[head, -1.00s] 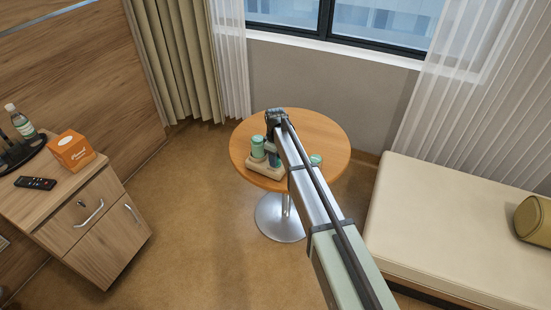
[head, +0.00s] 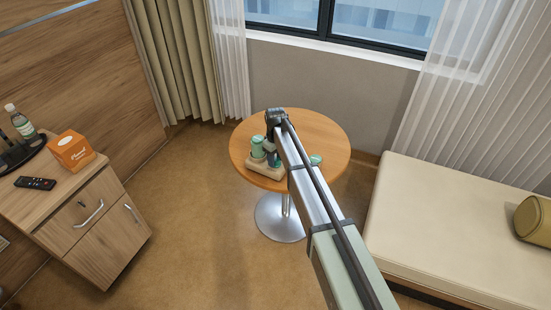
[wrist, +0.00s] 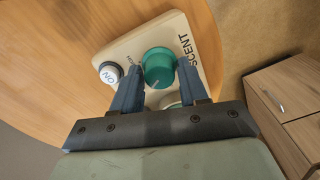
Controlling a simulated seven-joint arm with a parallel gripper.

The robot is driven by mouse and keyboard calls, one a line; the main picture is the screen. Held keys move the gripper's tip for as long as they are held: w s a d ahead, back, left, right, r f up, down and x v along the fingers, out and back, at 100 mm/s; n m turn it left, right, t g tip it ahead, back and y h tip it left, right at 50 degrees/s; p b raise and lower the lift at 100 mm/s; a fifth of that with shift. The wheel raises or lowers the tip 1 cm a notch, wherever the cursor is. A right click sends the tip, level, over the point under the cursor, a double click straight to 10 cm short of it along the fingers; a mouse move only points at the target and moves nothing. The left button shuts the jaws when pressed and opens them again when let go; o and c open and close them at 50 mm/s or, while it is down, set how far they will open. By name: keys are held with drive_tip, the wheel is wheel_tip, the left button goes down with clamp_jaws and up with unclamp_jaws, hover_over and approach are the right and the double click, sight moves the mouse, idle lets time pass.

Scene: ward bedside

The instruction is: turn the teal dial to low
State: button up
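In the wrist view the teal dial (wrist: 158,66) sits on a cream panel (wrist: 130,47) lettered SCENT. A white mark on it points down toward my gripper. My gripper (wrist: 160,72) has a blue finger on each side of the dial. The fingertips look very close to its edges; I cannot tell whether they touch it. Part of a second teal piece shows low between the fingers, mostly hidden. In the head view my gripper (head: 272,155) is down at the panel's cream base (head: 262,171), and my arm hides part of it.
A white button (wrist: 110,72) marked ON is left of the dial in the wrist view. The panel stands on a round wooden table (head: 325,135). A bedside cabinet (head: 95,220) and a cream bench (head: 450,215) flank the table.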

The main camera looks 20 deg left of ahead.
drive_tip(key=shift+o, duration=1.4)
wheel_tip(320, 180, up, 14)
drive_tip(key=shift+f, duration=0.1)
